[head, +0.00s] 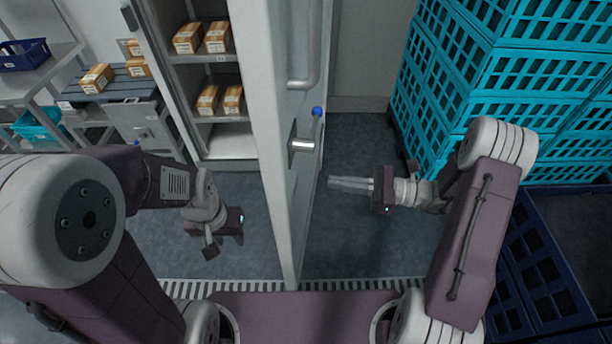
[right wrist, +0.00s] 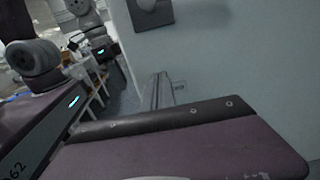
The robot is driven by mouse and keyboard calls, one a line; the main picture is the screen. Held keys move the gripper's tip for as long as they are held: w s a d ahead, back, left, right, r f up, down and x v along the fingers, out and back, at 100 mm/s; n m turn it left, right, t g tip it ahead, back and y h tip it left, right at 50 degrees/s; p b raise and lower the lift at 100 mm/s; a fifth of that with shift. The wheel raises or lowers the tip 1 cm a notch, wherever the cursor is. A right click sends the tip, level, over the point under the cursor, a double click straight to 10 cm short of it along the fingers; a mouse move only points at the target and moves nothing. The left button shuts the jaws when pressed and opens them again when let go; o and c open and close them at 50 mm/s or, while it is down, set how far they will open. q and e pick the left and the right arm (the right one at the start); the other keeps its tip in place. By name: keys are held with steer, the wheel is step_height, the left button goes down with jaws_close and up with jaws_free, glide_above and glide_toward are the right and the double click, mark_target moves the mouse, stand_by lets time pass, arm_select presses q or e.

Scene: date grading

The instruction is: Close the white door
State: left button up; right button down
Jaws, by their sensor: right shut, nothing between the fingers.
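The white door (head: 268,120) stands open in the middle of the head view, jutting from the shelved cabinet towards me. Its right face carries a long vertical bar handle (head: 315,50) and a metal latch with a blue knob (head: 317,111). In the right wrist view the door (right wrist: 235,70) fills the right side. My right gripper (head: 332,183) is shut and empty, its fingers pointing left at the door's right face; whether they touch it I cannot tell. Its fingers also show in the right wrist view (right wrist: 157,90). My left gripper (head: 222,238) hangs left of the door, holding nothing visible; its fingertips are unclear.
The cabinet's shelves (head: 212,58) behind the door hold several wrapped packs. Teal crates (head: 500,80) are stacked at the right, with dark blue crates (head: 540,250) below. A side table (head: 110,90) stands at the left. Floor (head: 350,240) is clear right of the door.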

mark_target(293, 177)
steer(key=a, duration=0.2)
steer(key=w+a, duration=0.1)
steer(key=a, duration=0.5)
steer(key=shift+w+a, duration=0.2)
steer(key=shift+w, duration=0.1)
